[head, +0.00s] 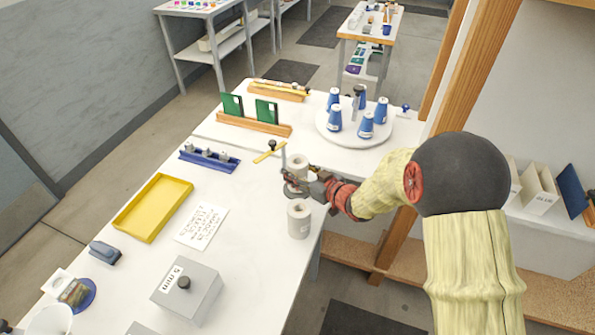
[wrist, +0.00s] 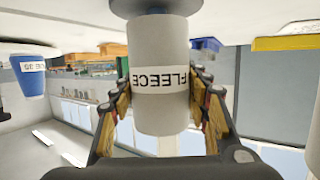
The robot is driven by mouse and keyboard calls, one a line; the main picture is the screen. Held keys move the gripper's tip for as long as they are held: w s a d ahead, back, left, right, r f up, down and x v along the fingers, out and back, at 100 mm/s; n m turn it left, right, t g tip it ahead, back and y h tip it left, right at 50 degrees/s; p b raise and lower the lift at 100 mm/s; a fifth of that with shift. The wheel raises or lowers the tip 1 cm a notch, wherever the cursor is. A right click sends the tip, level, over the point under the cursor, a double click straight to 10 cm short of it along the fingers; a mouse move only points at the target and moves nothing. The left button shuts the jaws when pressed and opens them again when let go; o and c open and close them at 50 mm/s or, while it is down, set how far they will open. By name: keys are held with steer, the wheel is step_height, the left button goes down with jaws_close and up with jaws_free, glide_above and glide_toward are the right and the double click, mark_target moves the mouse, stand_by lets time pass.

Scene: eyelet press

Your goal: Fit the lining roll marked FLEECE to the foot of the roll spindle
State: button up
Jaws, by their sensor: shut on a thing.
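The lining roll marked FLEECE (wrist: 160,80) is a pale grey cylinder with a white label, upside down in the wrist view. My gripper (wrist: 160,105) is shut on its sides. In the head view the held roll (head: 298,166) shows a hole in its top, and my gripper (head: 306,186) reaches it from the right. A thin upright grey rod (head: 283,156), apparently the roll spindle, stands close on its left. A dark round disc (wrist: 155,5) lies at the roll's table-side end. I cannot tell whether the roll touches the disc or rod.
A second pale roll (head: 299,220) stands on the table just in front of my gripper. A yellow tray (head: 154,207), a printed sheet (head: 202,228) and a grey box (head: 187,290) lie left. A turntable (head: 392,135) with several blue cones stands behind.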

mark_target(300, 165)
steer(key=shift+f+b, duration=0.45)
steer(key=shift+f, duration=0.3)
steer(key=o, duration=1.4)
steer(key=shift+c, duration=0.2)
steer(key=shift+r+p, duration=1.95)
steer(key=shift+r, duration=0.6)
